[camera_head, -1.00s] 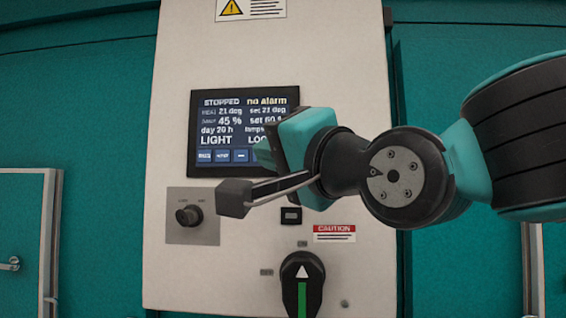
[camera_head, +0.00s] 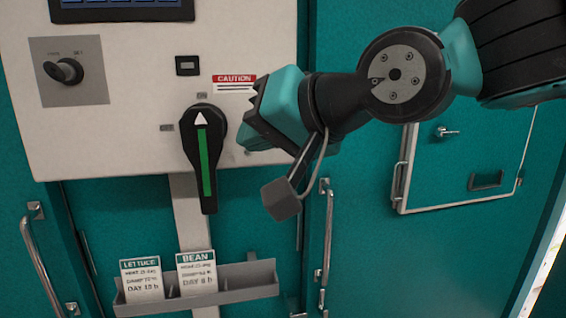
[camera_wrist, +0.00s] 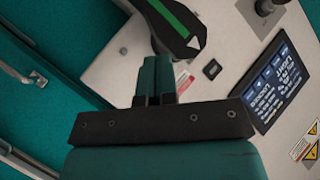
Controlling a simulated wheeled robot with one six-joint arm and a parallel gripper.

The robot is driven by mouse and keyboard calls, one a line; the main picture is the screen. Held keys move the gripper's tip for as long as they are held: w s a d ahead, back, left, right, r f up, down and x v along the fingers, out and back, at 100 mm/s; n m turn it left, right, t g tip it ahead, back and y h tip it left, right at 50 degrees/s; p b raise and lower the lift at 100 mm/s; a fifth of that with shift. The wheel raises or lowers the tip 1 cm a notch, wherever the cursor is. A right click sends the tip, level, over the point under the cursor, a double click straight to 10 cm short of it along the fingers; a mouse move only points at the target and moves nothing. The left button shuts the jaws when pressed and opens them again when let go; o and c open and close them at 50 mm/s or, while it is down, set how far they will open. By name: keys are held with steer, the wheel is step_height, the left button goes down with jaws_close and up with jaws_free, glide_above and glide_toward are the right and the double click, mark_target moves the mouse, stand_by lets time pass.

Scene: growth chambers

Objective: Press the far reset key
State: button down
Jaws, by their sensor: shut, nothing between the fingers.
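No key marked reset can be read in either view. The control box (camera_head: 120,145) carries a knob (camera_head: 66,71) on a grey plate, a small black square (camera_head: 187,66), and a black rotary handle (camera_head: 208,150) with a green stripe and its white arrow up. My gripper (camera_head: 243,138) is shut and empty, right of the handle in the picture. Its fingers (camera_wrist: 157,65) are together in the wrist view, apparently apart from the panel.
Below the box, a grey rack (camera_head: 200,287) holds a lettuce card (camera_head: 142,280) and a bean card (camera_head: 197,272). Teal doors with bar handles (camera_head: 328,235) flank it. A small hatch (camera_head: 465,160) is at right. A caution label (camera_head: 234,80) is above my gripper.

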steer(key=s+d+f+n+g+h+b, duration=0.1)
steer(key=s+d+f+n+g+h, duration=0.1)
steer(key=s+d+f, duration=0.5)
steer(key=s+d+f+n+g+h+b, duration=0.1)
steer(key=s+d+f+g+h, duration=0.3)
steer(key=d+f, duration=0.7)
steer(key=s+f+n+g, duration=0.1)
steer(key=s+f+g, duration=0.1)
steer(key=s+f, duration=0.1)
steer(key=shift+s+d+f+n+h+b, duration=0.3)
steer(key=shift+s+d+n+h, duration=0.1)
steer(key=shift+s, duration=0.15)
steer(key=shift+a+r, duration=0.1)
